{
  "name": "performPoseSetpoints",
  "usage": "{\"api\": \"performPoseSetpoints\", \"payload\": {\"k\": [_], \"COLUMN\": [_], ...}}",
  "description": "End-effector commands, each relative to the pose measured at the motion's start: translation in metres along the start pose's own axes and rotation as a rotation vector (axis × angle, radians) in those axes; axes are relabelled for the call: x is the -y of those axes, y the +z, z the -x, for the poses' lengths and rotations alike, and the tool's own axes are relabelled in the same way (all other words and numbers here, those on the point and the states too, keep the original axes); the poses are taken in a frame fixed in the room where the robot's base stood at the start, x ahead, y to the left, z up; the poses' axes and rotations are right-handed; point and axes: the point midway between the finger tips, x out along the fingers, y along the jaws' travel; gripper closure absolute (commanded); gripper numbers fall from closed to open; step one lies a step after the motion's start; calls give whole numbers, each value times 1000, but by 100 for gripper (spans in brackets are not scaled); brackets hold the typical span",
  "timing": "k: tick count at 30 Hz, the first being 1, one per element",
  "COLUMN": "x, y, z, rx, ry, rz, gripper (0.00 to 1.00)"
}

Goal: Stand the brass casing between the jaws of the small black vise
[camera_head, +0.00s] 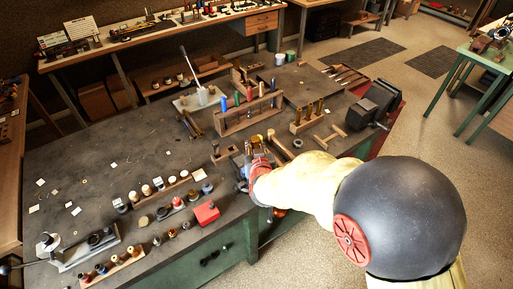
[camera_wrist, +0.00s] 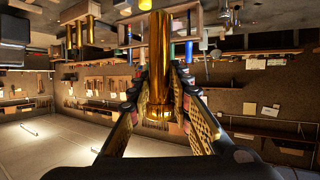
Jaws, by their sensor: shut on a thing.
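My gripper (camera_wrist: 160,112) is shut on a brass casing (camera_wrist: 159,60), a smooth gold tube with a wider rim at the fingers. A black vise-like block (camera_head: 376,104) stands at the bench's right end, well apart from my gripper. It seems to show as a dark shape at the left edge of the wrist view (camera_wrist: 14,42). A grey-blue device (camera_head: 239,172) lies beside my gripper, partly hidden; I cannot tell whether it is a vise.
A wooden rack (camera_head: 305,122) holds more brass casings behind my gripper. A taller wooden rack (camera_head: 248,115) with coloured tools stands left of it. A red box (camera_head: 206,212) and rows of small spools lie to the front left. The bench's (camera_head: 110,140) left middle is mostly clear.

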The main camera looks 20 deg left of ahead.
Motion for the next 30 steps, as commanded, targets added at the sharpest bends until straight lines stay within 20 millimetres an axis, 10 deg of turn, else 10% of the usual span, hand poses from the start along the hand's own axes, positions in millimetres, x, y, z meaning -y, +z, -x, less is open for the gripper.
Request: {"api": "performPoseSetpoints", "payload": {"k": [30], "x": [1], "y": [43], "z": [-18], "rx": [-4], "ry": [1], "rz": [2], "gripper": [100]}}
